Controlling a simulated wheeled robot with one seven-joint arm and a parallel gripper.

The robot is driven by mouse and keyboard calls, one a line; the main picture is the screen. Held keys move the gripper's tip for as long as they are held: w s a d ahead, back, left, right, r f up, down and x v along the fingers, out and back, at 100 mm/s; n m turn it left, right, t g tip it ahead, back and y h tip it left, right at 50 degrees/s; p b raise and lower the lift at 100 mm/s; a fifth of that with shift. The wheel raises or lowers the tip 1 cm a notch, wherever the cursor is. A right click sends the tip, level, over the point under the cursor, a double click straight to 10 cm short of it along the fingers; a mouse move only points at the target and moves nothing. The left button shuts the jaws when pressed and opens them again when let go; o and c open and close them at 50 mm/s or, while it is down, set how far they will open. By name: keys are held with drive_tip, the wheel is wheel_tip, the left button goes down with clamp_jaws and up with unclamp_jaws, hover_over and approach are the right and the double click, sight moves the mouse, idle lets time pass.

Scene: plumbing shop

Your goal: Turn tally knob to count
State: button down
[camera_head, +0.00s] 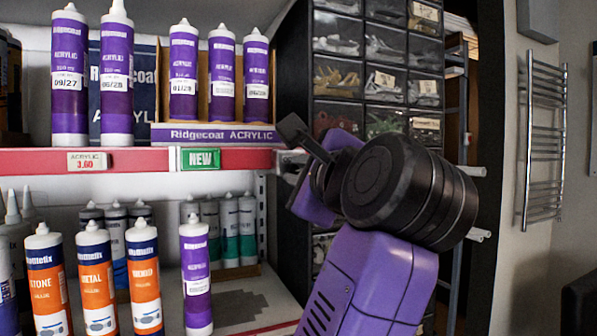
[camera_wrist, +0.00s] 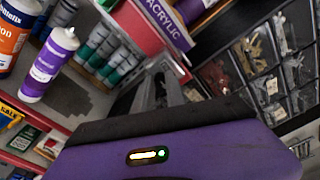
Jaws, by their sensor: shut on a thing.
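My gripper (camera_head: 308,185) is at the right end of the red shelf edge, against a small grey fitting (camera_head: 290,161). The tally knob itself cannot be made out; my gripper and wrist cover that spot in the head view. In the wrist view my grey fingers (camera_wrist: 162,90) reach away past the purple housing, close together, toward the shelf's end. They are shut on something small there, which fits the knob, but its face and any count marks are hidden.
Purple acrylic tubes (camera_head: 184,75) stand on the upper shelf in and beside a Ridgecoat box (camera_head: 215,135). Orange tubes (camera_head: 97,285) and one purple tube (camera_head: 196,280) stand below. Drawer bins (camera_head: 385,50) rise behind my arm. A towel rail (camera_head: 545,145) hangs on the right wall.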

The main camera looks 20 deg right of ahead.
drive_tip(key=n+p, duration=0.1)
drive_tip(key=n, duration=0.3)
drive_tip(key=n+p, duration=0.1)
drive_tip(key=n, duration=0.3)
drive_tip(key=shift+d+f+n, duration=0.1)
drive_tip(key=shift+n, duration=0.3)
drive_tip(key=n+p, duration=0.1)
drive_tip(key=n, duration=0.1)
drive_tip(key=n+p, duration=0.1)
drive_tip(key=n, duration=0.2)
drive_tip(key=shift+n+t+y+p, duration=0.3)
drive_tip(key=shift+p, duration=0.1)
drive_tip(key=shift+n+p, duration=0.85)
drive_tip(key=shift+n, duration=1.15)
drive_tip(key=shift+f, duration=0.1)
drive_tip(key=c, duration=1.4)
unclamp_jaws()
drive_tip(key=shift+o, duration=0.2)
